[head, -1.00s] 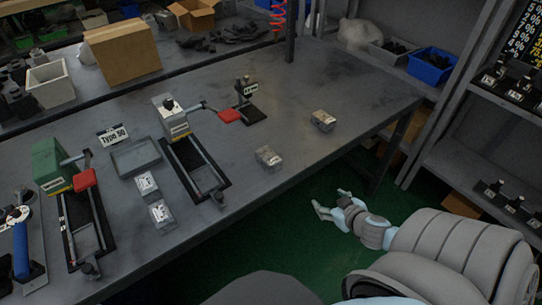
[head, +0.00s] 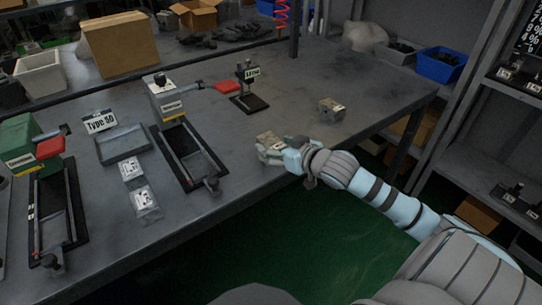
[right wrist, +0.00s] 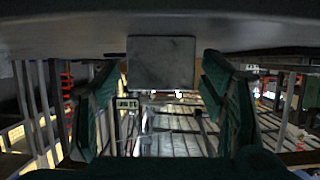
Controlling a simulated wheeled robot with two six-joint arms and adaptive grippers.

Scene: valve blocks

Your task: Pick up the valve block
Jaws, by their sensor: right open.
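A grey metal valve block (head: 268,139) sits near the front edge of the table, partly hidden by my right gripper (head: 276,152). In the right wrist view the block (right wrist: 162,62) shows as a plain grey face between the two dark green fingers, with gaps on both sides. My right gripper is open. A second valve block (head: 330,110) stands farther right on the table, clear of the gripper. Two labelled blocks (head: 131,170) (head: 146,203) stand at the left by a grey tray (head: 123,147). My left gripper is not in view.
A clamp fixture with a red handle (head: 185,140) stands left of my right gripper, and a small black stand (head: 249,90) lies behind it. A green fixture (head: 20,145) is at far left. The table's right rear is largely clear.

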